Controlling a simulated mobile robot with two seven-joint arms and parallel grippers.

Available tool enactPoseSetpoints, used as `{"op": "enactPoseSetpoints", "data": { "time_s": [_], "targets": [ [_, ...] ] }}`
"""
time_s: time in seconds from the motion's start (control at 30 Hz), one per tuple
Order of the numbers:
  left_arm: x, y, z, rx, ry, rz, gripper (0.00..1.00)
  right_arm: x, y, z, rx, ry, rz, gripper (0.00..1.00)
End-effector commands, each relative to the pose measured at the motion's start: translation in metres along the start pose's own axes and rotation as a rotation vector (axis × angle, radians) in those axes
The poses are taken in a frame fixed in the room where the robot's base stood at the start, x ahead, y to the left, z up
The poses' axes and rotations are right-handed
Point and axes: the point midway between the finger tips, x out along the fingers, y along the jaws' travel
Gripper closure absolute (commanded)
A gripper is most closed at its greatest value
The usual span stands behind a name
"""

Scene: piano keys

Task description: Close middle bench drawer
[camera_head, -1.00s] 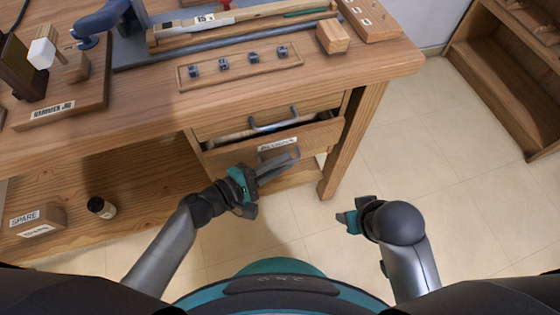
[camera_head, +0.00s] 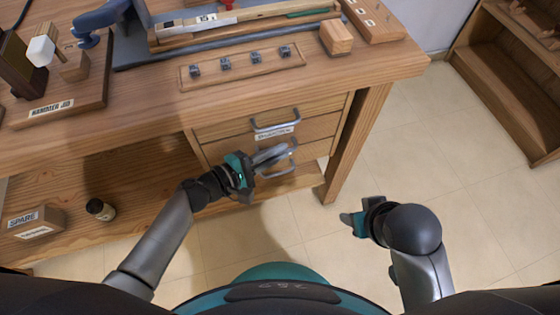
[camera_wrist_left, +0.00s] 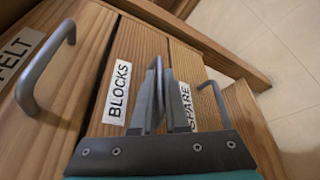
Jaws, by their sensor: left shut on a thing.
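The middle bench drawer (camera_head: 318,128) has a plain wooden front. In the left wrist view its front (camera_wrist_left: 140,50) bears a BLOCKS label (camera_wrist_left: 118,88), between the FELT drawer (camera_wrist_left: 70,90) and the SPARE drawer (camera_wrist_left: 188,65). The middle front looks about flush with its neighbours, and no gap into it shows. My left gripper (camera_head: 280,153) is shut on the middle drawer's handle (camera_wrist_left: 158,68), which is mostly hidden by the fingers. My right gripper (camera_head: 350,222) is away from the bench over the floor; its fingers are too small and turned to judge.
The top drawer handle (camera_head: 275,122) sits just above my left gripper, and the bottom drawer handle (camera_head: 280,173) just below. A bench leg (camera_head: 350,145) stands right of the drawers. A small bottle (camera_head: 101,209) and a SPARE box (camera_head: 37,222) are on the lower shelf. The floor (camera_head: 440,170) right is clear.

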Motion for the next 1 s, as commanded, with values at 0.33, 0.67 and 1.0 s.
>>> {"op": "enactPoseSetpoints", "data": {
  "time_s": [0.33, 0.67, 1.0],
  "targets": [
    [0.001, 0.005, -0.006, 0.007, 0.014, 0.006, 0.84, -0.001, 0.000, -0.001, 0.000, 0.002, 0.001, 0.50],
    [0.001, 0.004, -0.004, 0.004, 0.010, 0.006, 0.75, -0.001, 0.001, -0.001, 0.001, 0.002, 0.002, 0.50],
    [-0.017, 0.004, -0.003, 0.002, 0.010, 0.003, 0.75, 0.005, 0.000, 0.001, 0.000, -0.006, 0.000, 0.50]
  ]
}}
